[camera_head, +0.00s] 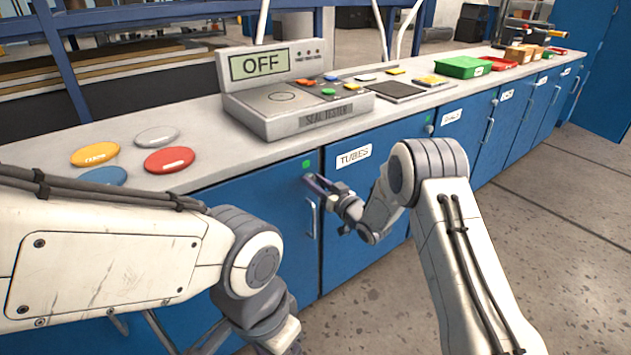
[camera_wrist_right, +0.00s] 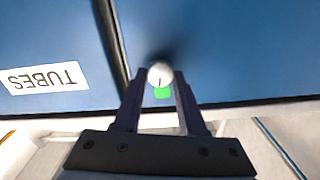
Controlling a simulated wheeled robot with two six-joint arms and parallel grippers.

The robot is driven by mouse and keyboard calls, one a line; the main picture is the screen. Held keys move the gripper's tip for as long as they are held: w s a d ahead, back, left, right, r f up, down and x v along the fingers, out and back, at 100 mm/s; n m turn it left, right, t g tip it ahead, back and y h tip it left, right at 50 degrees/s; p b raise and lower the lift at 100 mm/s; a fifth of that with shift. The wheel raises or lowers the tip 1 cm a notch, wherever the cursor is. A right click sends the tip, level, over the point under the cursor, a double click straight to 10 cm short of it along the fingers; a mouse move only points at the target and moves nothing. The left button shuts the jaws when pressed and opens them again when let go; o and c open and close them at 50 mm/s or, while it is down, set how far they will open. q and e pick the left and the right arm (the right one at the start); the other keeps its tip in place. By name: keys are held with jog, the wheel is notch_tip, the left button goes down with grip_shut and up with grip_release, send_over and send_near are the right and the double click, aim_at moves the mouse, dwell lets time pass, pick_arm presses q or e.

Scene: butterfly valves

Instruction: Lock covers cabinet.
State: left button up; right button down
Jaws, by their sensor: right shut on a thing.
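A blue cabinet door (camera_head: 262,195) stands left of the one labelled TUBES (camera_head: 354,158). No label shows on it; my left arm covers part of it. Its handle (camera_head: 311,218) is near its right edge, and a small green square (camera_head: 306,163) is at its upper right corner. My right gripper (camera_head: 309,180) is at that corner, just below the green square. In the right wrist view, which is upside down, my right gripper (camera_wrist_right: 160,78) is shut on a round silver lock knob (camera_wrist_right: 160,73) beside the green square (camera_wrist_right: 162,92). My left gripper is out of view.
A seal tester (camera_head: 300,105) reading OFF stands on the counter. Coloured discs (camera_head: 168,160) lie at the left, and green and red trays (camera_head: 463,67) further right. More blue cabinets run right along the counter. The floor (camera_head: 560,220) at right is clear.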

jog(key=m+p, duration=0.1)
jog(key=m, duration=0.2)
jog(key=shift+m, duration=0.4)
jog(key=m+p, duration=0.1)
jog(key=m, duration=0.3)
jog(key=shift+w+d, duration=0.1)
jog(key=m+p, duration=0.1)
jog(key=m, duration=0.3)
jog(key=shift+m+p, duration=0.3)
jog(key=shift+m, duration=0.1)
jog(key=shift+d+f+m+p, duration=0.15)
jog(key=shift+m+p, duration=0.25)
jog(key=shift+m, duration=1.2)
jog(key=shift+c, duration=2.4)
grip_release()
